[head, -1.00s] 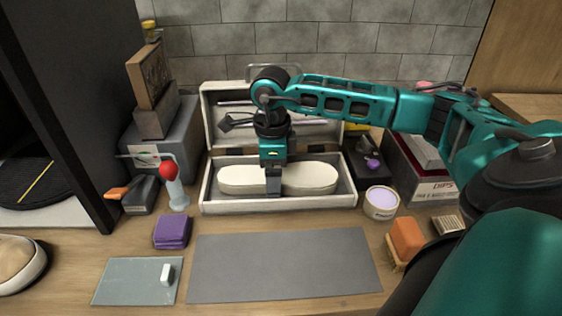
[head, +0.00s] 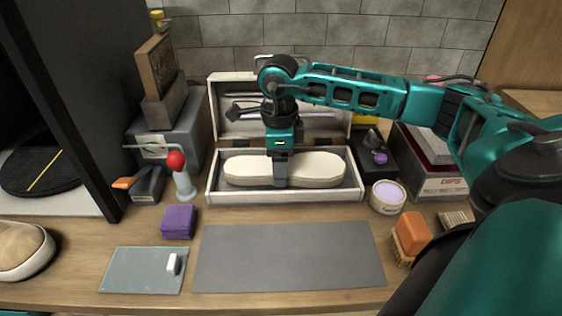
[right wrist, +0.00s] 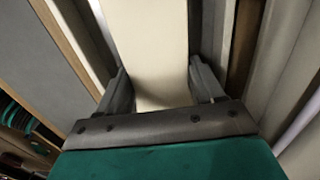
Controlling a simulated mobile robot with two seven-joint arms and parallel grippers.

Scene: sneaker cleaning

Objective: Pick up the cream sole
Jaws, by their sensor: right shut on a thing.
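The cream sole (head: 318,170) lies lengthwise across the open white case (head: 212,187) in the head view. My right gripper (head: 280,183) points down over the sole's middle and is shut on it, hiding a narrow strip there. In the right wrist view the cream sole (right wrist: 150,50) runs between the two grey fingers of my right gripper (right wrist: 160,95). Whether the sole is clear of the case floor is hard to tell. My left gripper is not in view.
A grey mat (head: 290,258) lies clear in front of the case. A purple block (head: 178,221), a glass plate (head: 143,270) and a red-topped bottle (head: 181,175) are left. A lilac tub (head: 387,196) and an orange brush (head: 411,233) are right. The case lid (head: 222,110) stands up behind.

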